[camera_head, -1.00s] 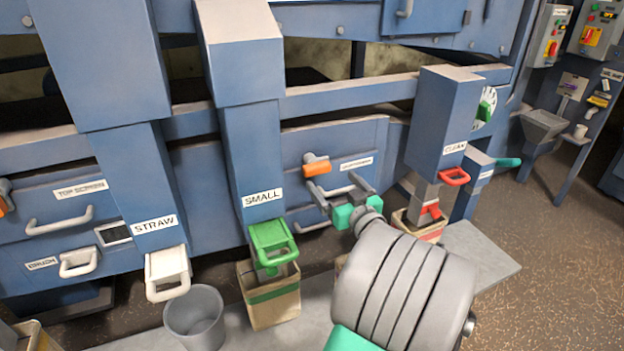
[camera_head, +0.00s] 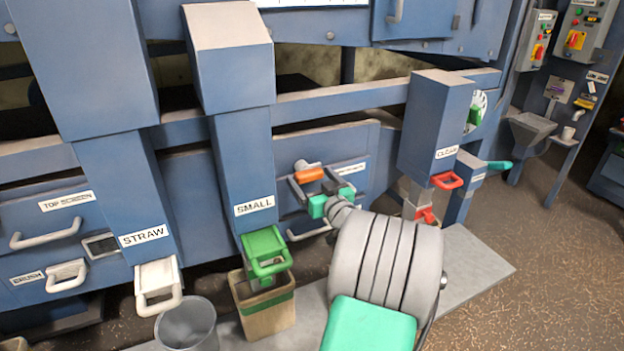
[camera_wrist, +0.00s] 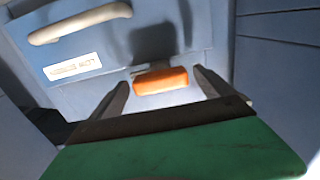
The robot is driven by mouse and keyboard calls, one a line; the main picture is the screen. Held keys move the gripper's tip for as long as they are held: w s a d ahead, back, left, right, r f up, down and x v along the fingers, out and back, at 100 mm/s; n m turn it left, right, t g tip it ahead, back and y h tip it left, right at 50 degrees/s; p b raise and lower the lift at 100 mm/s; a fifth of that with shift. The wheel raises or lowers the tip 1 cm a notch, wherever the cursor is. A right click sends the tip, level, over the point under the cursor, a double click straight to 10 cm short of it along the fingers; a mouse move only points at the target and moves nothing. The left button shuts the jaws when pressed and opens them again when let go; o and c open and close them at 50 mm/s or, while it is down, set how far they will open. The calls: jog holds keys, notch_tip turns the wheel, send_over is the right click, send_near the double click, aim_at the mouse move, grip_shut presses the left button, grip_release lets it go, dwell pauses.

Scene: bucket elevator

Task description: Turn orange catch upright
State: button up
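The orange catch (camera_head: 309,174) is on the blue drawer front behind the SMALL and CLEAN chutes. It lies roughly level, with a pale mount behind it. My gripper (camera_head: 317,186) is open in front of it, with one finger toward each side of the catch in the head view. In the wrist view the orange catch (camera_wrist: 161,81) sits just beyond and between the two dark fingertips (camera_wrist: 162,80). I see no clear contact between fingers and catch.
A white drawer handle (camera_head: 308,231) is below the catch. The SMALL chute (camera_head: 243,165) with its green handle stands left, and the CLEAN chute (camera_head: 436,125) with its red handle stands right. A bag (camera_head: 262,308) and a grey bucket (camera_head: 187,325) stand below.

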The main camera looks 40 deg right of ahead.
jog(key=c, duration=1.3)
jog(key=shift+m, duration=0.3)
jog(key=m, duration=0.3)
jog(key=shift+m, duration=0.3)
jog(key=m, duration=0.4)
jog(key=m+p, duration=0.2)
jog(key=m, duration=0.3)
jog(key=shift+r+m+p, duration=0.1)
jog(key=shift+m+p, duration=1.25)
jog(key=shift+m, duration=0.95)
